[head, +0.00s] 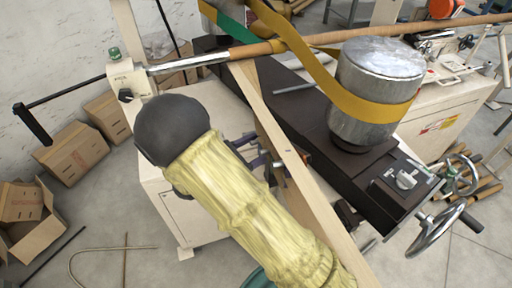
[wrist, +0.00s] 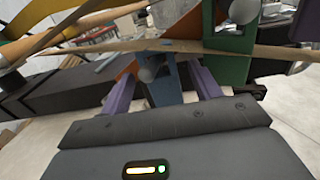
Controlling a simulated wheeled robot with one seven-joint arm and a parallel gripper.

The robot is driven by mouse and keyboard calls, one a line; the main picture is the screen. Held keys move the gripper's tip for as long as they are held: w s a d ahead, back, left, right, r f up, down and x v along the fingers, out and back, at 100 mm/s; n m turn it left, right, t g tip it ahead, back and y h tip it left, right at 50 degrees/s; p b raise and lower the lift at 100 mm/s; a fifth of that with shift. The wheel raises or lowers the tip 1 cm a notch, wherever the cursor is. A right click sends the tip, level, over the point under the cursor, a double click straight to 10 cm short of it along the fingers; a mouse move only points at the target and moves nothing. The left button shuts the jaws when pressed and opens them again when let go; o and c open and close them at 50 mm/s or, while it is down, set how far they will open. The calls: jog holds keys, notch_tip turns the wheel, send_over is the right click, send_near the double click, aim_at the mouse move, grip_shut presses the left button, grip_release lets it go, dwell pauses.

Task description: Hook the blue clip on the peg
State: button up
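My gripper (wrist: 164,74) shows in the wrist view as two purple fingers set apart. A blue piece (wrist: 167,88), which looks like the blue clip, sits between them and widens toward the fingertips. It nearly fills the gap there, but I cannot tell if the fingers press on it. A grey rounded knob (wrist: 150,71) shows at the blue piece's left edge; I cannot tell if it is the peg. Another grey knob (wrist: 243,12) is at the upper right. In the head view my gripper (head: 262,150) is beside the wooden board, partly hidden by my yellow-sleeved arm.
The pale wooden board (head: 290,165) runs diagonally just past my gripper. A green panel (wrist: 232,55) stands close right of my fingers. The winder's dark bed (head: 290,100) and metal drum (head: 375,80) with a yellow belt lie behind. Cardboard boxes (head: 70,150) stand on the left floor.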

jog(key=b+v, duration=0.2)
jog(key=v, duration=1.5)
jog(key=shift+a, duration=0.2)
jog(key=shift+s+f, duration=0.1)
